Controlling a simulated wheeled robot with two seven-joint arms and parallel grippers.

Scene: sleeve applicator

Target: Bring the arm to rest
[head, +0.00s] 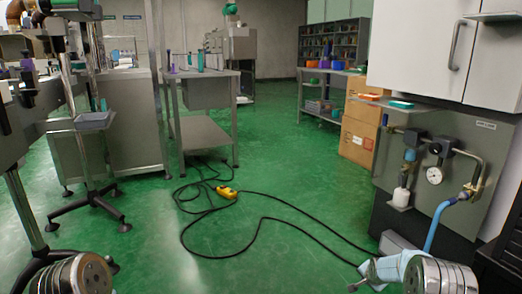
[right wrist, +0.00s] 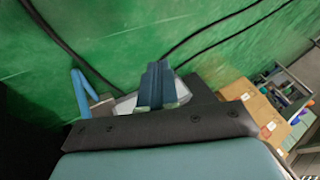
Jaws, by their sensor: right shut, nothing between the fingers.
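My right gripper (right wrist: 157,70) shows in the right wrist view with its two dark blue fingers together and nothing between them. It is in the air over the green floor. In the head view my right arm (head: 440,276) comes in at the bottom right, with a pale blue part at its left side, in front of the wall panel. My left arm (head: 75,276) shows only as a ribbed metal joint at the bottom left. The left gripper is out of the picture.
A wall panel (head: 465,165) with gauge and blue hose (head: 437,225) stands close at right. A steel table (head: 207,130) and wheeled stand (head: 92,200) are at left. The middle floor is otherwise open.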

